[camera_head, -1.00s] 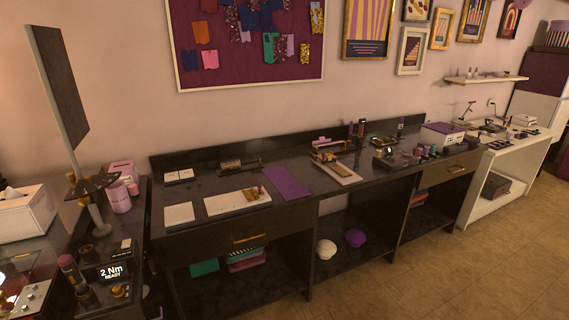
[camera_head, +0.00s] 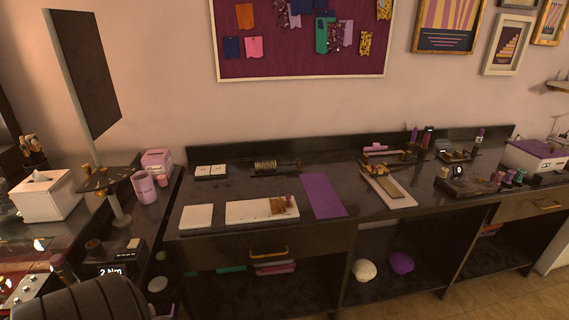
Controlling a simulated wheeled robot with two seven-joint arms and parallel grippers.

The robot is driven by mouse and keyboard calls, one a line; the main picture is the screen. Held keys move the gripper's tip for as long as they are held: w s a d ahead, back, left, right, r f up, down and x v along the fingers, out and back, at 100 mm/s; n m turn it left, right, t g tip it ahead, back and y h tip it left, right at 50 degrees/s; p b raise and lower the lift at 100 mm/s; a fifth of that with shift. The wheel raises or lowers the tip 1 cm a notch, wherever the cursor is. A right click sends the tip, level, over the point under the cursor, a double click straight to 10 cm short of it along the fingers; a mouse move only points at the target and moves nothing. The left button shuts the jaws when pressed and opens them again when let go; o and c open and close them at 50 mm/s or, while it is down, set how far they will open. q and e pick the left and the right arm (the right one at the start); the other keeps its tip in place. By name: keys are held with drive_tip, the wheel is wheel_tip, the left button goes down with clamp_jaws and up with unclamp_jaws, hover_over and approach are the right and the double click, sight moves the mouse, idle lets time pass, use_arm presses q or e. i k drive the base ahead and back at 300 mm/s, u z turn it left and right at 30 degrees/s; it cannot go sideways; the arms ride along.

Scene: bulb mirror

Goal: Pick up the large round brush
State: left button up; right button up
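What looks like the large round brush (camera_head: 275,166) lies on its side at the back of the dark counter (camera_head: 230,190), near the wall. It has a pale bristly barrel at its left and a thin dark handle pointing right. It rests behind the white boards and left of the purple mat. Neither of my grippers shows in the head view.
White boards (camera_head: 195,216) and a purple mat (camera_head: 322,195) lie toward the counter's front. A small white two-part block (camera_head: 211,171) sits left of the brush. A tilted dark panel (camera_head: 85,75) stands at left, beside a pink mug (camera_head: 144,188).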

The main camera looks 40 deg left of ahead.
sight(269, 165)
drive_tip(key=u, duration=0.85)
